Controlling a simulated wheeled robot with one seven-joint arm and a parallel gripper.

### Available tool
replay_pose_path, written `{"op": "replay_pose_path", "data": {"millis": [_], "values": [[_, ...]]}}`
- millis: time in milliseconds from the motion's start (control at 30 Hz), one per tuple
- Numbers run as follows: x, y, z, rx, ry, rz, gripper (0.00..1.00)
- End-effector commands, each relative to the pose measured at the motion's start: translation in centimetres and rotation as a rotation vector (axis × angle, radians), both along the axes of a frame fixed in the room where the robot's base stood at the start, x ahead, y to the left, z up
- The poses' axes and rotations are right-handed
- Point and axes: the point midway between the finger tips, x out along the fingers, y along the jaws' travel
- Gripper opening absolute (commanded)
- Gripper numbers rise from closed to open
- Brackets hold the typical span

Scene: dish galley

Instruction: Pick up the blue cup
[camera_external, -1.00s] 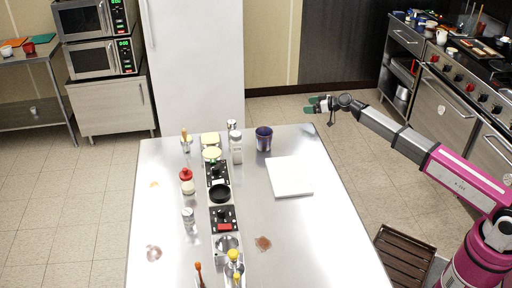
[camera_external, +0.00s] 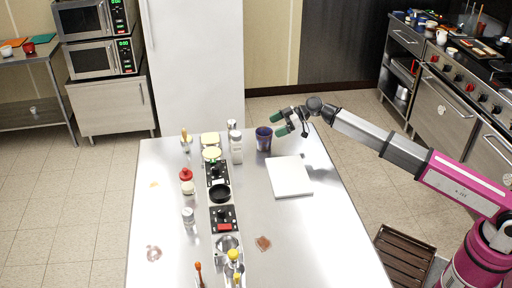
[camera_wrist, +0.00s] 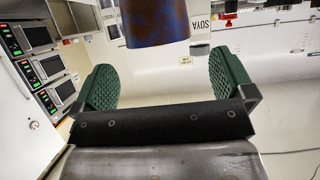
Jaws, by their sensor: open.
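The dark blue cup (camera_external: 264,139), with brownish patches, stands upright near the far right corner of the steel table (camera_external: 165,225). My gripper (camera_external: 283,124) is just to the right of the cup in the external view, near its height, with its green pads apart. In the wrist view the cup (camera_wrist: 155,22) is at the top, beyond and roughly between the two open pads of my gripper (camera_wrist: 160,88). The cup is cut off by the top edge there. Nothing is between the pads.
A white board (camera_external: 289,177) lies in front of the cup. A white shaker bottle (camera_external: 236,147) stands left of the cup, with a row of condiment containers and a black bowl (camera_external: 220,193) along the table. The table's right part is mostly clear.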

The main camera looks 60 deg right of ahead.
Motion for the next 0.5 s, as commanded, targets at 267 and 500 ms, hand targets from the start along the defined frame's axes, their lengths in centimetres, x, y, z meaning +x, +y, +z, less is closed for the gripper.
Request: {"op": "replay_pose_path", "data": {"millis": [267, 500], "values": [[1.4, 1.2, -1.1, 0.000, 0.001, 0.000, 1.00], [3.6, 3.2, -2.6, 0.000, 0.000, 0.000, 1.00]]}}
